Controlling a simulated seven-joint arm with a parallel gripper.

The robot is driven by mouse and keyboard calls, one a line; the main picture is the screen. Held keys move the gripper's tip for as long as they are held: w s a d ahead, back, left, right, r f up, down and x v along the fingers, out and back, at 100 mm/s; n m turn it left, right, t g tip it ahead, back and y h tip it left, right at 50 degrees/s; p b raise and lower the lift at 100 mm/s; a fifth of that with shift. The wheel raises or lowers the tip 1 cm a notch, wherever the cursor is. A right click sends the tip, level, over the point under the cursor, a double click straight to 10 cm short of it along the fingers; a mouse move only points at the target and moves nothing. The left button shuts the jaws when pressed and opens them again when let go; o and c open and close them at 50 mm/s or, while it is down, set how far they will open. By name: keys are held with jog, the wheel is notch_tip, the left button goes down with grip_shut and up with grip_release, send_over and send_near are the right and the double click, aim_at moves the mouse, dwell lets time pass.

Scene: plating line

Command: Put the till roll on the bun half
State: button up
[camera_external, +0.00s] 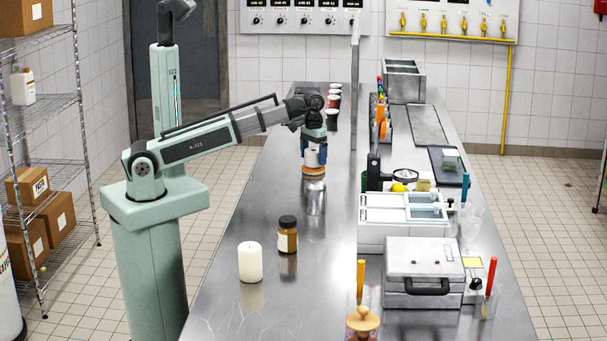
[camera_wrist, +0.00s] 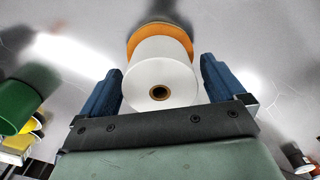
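The till roll (camera_wrist: 160,78) is a white cylinder with a brown-ringed core hole facing the wrist camera. In the outside view the till roll (camera_external: 313,157) stands upright on the orange-brown bun half (camera_external: 313,170). The bun half (camera_wrist: 160,33) shows behind the roll in the wrist view, its rim wider than the roll. My gripper (camera_external: 314,140) is above and around the roll, pointing down. In the wrist view its blue fingers (camera_wrist: 160,80) are spread wide on either side of the roll. A narrow gap shows at the right finger; contact at the left is unclear.
A brown jar (camera_external: 287,236) and a white candle (camera_external: 250,263) stand on the steel counter nearer the camera. Several cups (camera_external: 332,105) stand behind the gripper. A magnifier (camera_external: 404,175) and white machines (camera_external: 400,218) line the right side.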

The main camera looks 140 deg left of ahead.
aim_at(314, 150)
jog(key=shift+r, duration=3.9)
